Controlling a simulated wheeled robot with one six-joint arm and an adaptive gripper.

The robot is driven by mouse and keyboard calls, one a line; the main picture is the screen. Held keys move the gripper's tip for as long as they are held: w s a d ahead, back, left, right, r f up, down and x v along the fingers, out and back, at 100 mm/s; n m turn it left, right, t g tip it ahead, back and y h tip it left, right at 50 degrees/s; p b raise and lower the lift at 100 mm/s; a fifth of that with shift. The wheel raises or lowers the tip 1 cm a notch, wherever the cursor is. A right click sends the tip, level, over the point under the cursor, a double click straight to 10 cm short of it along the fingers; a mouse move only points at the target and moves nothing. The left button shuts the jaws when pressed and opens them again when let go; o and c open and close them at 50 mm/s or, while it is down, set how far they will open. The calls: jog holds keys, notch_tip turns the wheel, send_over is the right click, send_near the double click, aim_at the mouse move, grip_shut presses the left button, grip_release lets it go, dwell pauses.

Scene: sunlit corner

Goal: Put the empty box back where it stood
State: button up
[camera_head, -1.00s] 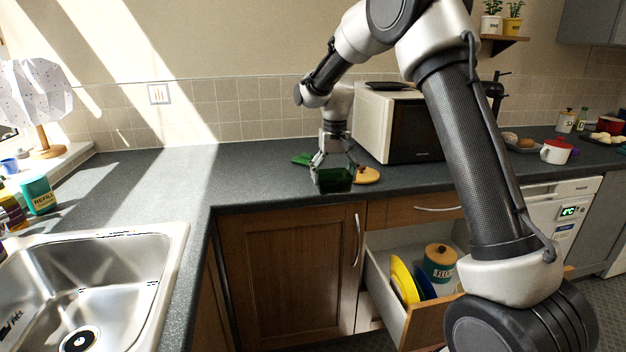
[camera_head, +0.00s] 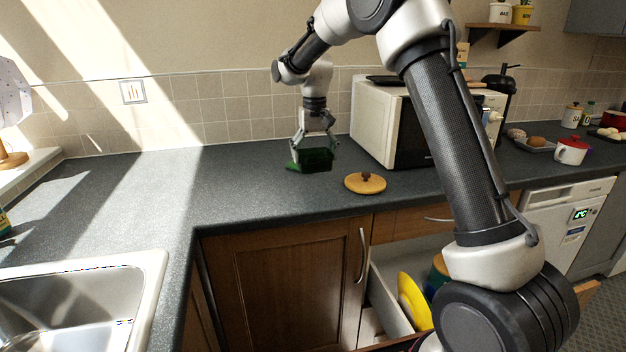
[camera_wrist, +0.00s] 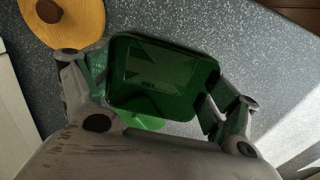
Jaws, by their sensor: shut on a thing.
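The green box (camera_head: 317,160) is dark and see-through. In the wrist view the box (camera_wrist: 160,78) shows its open inside, and I see nothing in it. My gripper (camera_head: 316,150) points down and is shut on the box; in the wrist view its fingers (camera_wrist: 160,105) are at the box's left and right sides. The box is over the back part of the counter, left of the microwave; I cannot tell whether it touches the counter. A brighter green flat piece (camera_wrist: 143,121) shows partly beneath the box, mostly hidden.
A round wooden lid (camera_head: 365,183) with a dark knob lies right of the box. The white microwave (camera_head: 378,120) stands close on the right. Below, an open drawer (camera_head: 390,290) holds a yellow plate (camera_head: 413,300). The counter left of the box is clear.

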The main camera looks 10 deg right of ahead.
notch_tip(320, 180, down, 7)
jog(key=shift+r, duration=0.1)
dwell(0.4)
jog(key=o, duration=1)
jog(key=shift+f, duration=0.2)
jog(key=shift+c, duration=0.2)
jog(key=shift+r, duration=0.1)
